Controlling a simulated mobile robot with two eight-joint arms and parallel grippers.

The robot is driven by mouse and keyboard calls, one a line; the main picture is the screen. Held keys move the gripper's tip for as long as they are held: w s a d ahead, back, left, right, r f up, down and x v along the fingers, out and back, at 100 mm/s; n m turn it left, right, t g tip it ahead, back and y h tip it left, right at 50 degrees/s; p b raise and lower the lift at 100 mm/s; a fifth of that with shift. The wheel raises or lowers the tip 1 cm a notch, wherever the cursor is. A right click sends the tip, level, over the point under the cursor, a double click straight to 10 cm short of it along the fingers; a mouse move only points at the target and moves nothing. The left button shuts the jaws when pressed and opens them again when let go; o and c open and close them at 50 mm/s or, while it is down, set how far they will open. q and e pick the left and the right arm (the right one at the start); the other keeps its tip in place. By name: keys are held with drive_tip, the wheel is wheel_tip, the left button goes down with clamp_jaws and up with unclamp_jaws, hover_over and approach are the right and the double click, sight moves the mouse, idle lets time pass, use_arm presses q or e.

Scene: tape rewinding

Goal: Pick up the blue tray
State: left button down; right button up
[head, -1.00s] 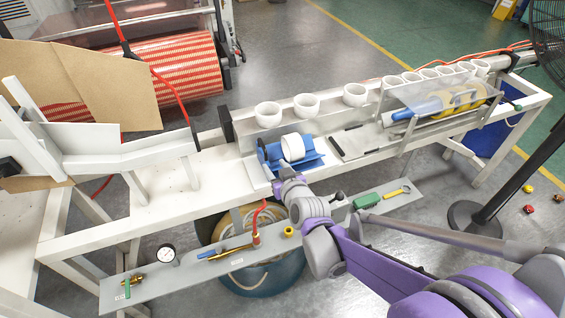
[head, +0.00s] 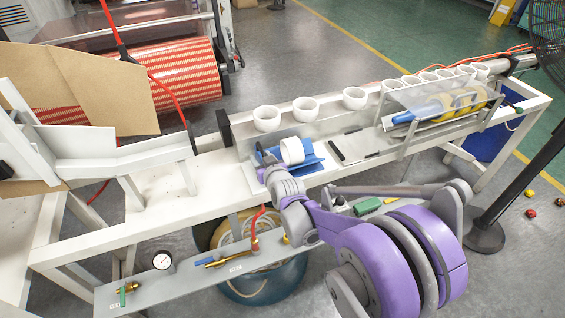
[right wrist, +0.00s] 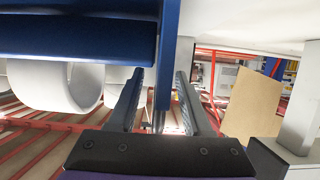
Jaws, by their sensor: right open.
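The blue tray (head: 312,164) sits on the white bench, with a white tape roll (head: 292,150) standing in it. My right gripper (head: 266,163) is at the tray's near left side, and its fingertips are partly hidden in the head view. In the right wrist view the gripper (right wrist: 160,76) is open, with a narrow blue edge of the tray (right wrist: 167,55) between its two fingers. I cannot tell whether either finger touches it. White rounded shapes (right wrist: 50,85) show at the left of that view. My left gripper is out of view.
A clear cover (head: 425,97) over a blue and yellow roller stands to the right of the tray. A lower shelf (head: 200,268) holds a gauge and tools. A black stand (head: 520,165) is at the right.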

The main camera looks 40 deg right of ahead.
clamp_jaws()
idle(1.4)
